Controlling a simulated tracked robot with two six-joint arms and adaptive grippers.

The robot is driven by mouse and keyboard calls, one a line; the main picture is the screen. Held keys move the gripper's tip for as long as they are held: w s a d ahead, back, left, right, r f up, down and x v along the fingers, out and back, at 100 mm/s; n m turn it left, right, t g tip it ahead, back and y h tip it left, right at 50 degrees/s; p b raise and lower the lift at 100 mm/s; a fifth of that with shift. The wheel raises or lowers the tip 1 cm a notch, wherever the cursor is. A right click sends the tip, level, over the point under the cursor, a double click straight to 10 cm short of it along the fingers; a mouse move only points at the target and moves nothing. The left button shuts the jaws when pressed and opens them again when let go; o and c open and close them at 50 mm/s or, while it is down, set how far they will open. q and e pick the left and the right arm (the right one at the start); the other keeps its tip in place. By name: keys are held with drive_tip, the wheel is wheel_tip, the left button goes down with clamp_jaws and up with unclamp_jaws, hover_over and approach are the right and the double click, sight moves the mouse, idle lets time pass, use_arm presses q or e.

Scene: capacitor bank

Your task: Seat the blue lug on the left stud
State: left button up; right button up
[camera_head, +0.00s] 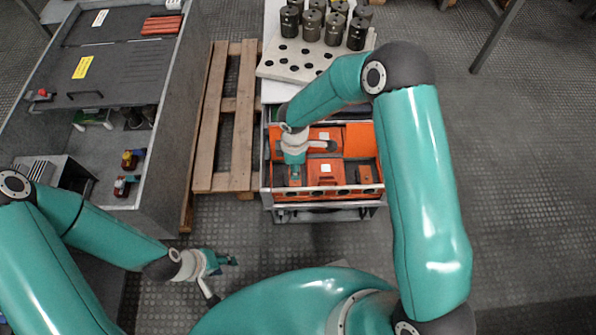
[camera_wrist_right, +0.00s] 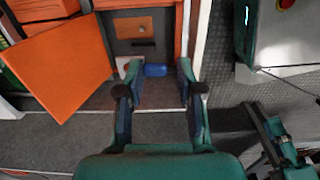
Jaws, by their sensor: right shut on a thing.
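A small blue piece, which looks like the blue lug (camera_wrist_right: 155,70), shows between the fingertips of my right gripper (camera_wrist_right: 158,78) in the right wrist view. The fingers stand wide apart; the exact contact is hard to make out. In the head view my right gripper (camera_head: 314,161) is over the orange-lined bay (camera_head: 361,140). The lug and the left stud cannot be told apart there. My left gripper (camera_head: 226,281) is empty, its fingers spread, low above the floor left of the bay.
An orange panel (camera_wrist_right: 62,65) stands left of the right gripper in its wrist view. A wooden pallet (camera_head: 246,95) lies between the bay and a grey cabinet (camera_head: 165,150). Dark cylinders (camera_head: 357,33) stand on a pale holed board (camera_head: 270,65) behind. The floor to the right is clear.

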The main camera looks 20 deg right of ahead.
drive_tip(key=shift+s+f+b, duration=0.1)
drive_tip(key=shift+f+b, duration=4.05)
drive_tip(key=shift+f, duration=1.65)
drive_tip(key=shift+f, duration=0.1)
